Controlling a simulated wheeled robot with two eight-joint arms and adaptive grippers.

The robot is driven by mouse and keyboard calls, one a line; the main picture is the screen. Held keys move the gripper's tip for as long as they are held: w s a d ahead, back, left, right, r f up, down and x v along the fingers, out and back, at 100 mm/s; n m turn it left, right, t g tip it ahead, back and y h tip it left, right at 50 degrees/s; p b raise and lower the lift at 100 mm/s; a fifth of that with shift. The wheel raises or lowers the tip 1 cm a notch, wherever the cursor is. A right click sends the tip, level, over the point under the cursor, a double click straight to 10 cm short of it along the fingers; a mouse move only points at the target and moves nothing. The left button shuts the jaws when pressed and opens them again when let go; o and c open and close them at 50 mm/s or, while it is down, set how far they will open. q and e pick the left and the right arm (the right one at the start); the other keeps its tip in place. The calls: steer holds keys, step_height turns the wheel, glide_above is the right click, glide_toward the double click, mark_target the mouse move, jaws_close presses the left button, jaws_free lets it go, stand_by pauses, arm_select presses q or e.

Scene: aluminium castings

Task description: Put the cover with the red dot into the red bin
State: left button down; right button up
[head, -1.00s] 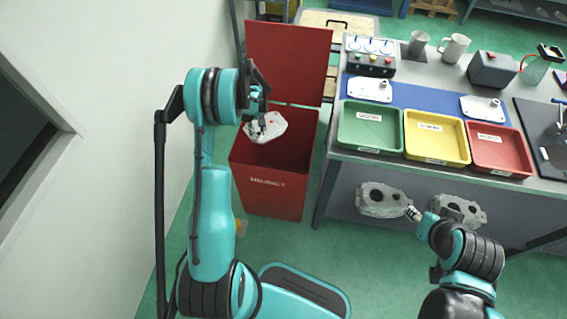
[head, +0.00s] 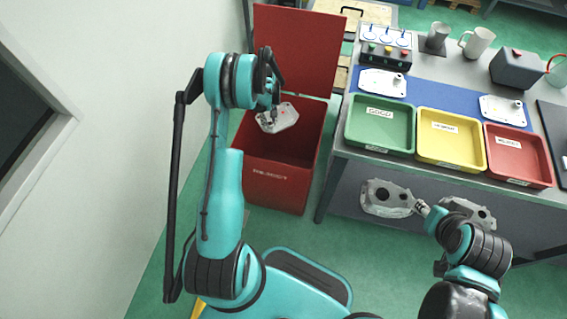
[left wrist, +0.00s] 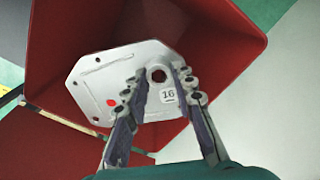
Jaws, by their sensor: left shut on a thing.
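The cover with the red dot (head: 284,117) is a light grey plate. In the left wrist view the cover (left wrist: 125,80) shows its red dot at the lower left, a round hole and a label reading 16. My left gripper (head: 271,119) is shut on the cover's near edge and holds it over the open mouth of the red bin (head: 270,185). The bin's inside walls surround the cover in the left wrist view (left wrist: 215,40). My right gripper (head: 421,207) is low in front of the table; its fingers are too small to read.
The bin's red lid (head: 300,45) stands open behind it. On the table are a green tray (head: 381,151), a yellow tray (head: 450,160), a red tray (head: 520,178) and two more covers, left (head: 383,82) and right (head: 502,108). Castings (head: 386,199) sit below.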

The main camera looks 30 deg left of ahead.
arm_select(q)
steer(key=c, duration=1.2)
jaws_free()
steer(key=shift+o, duration=0.2)
step_height(320, 180, up, 12)
